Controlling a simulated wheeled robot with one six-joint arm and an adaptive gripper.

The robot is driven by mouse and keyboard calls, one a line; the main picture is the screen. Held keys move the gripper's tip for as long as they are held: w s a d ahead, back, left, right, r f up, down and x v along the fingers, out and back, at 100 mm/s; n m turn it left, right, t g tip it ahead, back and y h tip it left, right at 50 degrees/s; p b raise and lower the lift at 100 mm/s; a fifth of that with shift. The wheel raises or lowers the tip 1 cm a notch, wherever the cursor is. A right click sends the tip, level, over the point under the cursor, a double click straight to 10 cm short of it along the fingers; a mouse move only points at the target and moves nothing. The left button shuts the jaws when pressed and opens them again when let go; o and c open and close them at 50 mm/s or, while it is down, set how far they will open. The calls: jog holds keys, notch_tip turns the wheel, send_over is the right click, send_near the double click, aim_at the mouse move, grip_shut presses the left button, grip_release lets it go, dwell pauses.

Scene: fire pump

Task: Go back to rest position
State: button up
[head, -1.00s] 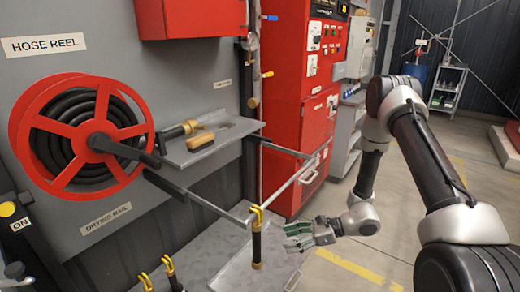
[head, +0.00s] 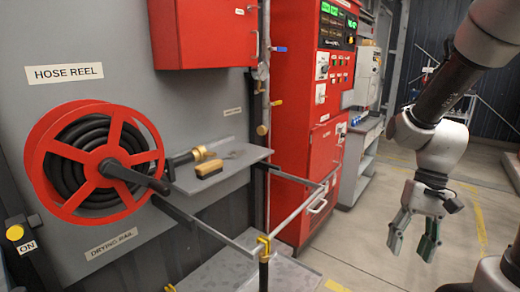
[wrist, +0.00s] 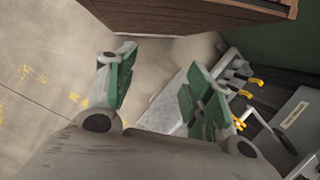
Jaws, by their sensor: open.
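My gripper (head: 413,236) is open and empty in the head view, its green-padded fingers pointing down over the grey floor at the right. It is well apart from the drying rail (head: 222,237) and the red pump cabinet (head: 312,130). In the wrist view, the two green fingers (wrist: 157,92) are spread with nothing between them. My arm comes down from the top right of the head view.
Open floor with yellow lines (head: 472,215) lies at the right.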

jog(key=s+d+r+n+t+h, duration=0.1)
jog(key=s+r+t, duration=0.1)
jog(key=r, duration=0.5)
jog(key=s+d+r+n+t+h, duration=0.1)
jog(key=s+d+r+t, duration=0.1)
jog(key=r+t, duration=0.3)
notch_tip(320, 180, up, 2)
jog(key=shift+r+n, duration=0.15)
jog(key=shift+n, duration=0.15)
dwell(0.5)
